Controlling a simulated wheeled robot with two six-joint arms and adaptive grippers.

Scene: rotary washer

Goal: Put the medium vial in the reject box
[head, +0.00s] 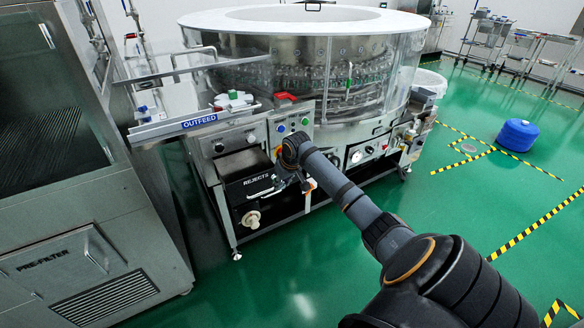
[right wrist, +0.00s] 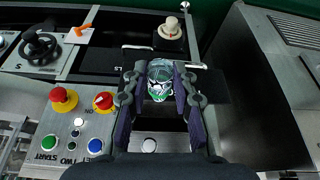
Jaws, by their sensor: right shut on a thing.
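My right gripper (right wrist: 159,82) is shut on a clear glass vial (right wrist: 159,75), which shows end-on between the two dark fingers in the right wrist view. In the head view my right gripper (head: 284,184) is in front of the washer, close to the right side of the black reject box (head: 240,187) marked REJECTS. The vial is too small to make out there. In the right wrist view the box's black surface (right wrist: 104,62) lies behind the fingers, with part of its lettering covered. I cannot tell the vial's height over the box. My left gripper is not in view.
The rotary washer (head: 290,95) holds many glass vials behind a clear guard. A control panel (right wrist: 80,135) with red, blue and green buttons is beside my fingers. The PRE-FILTER cabinet (head: 90,240) stands left; green floor is clear in front.

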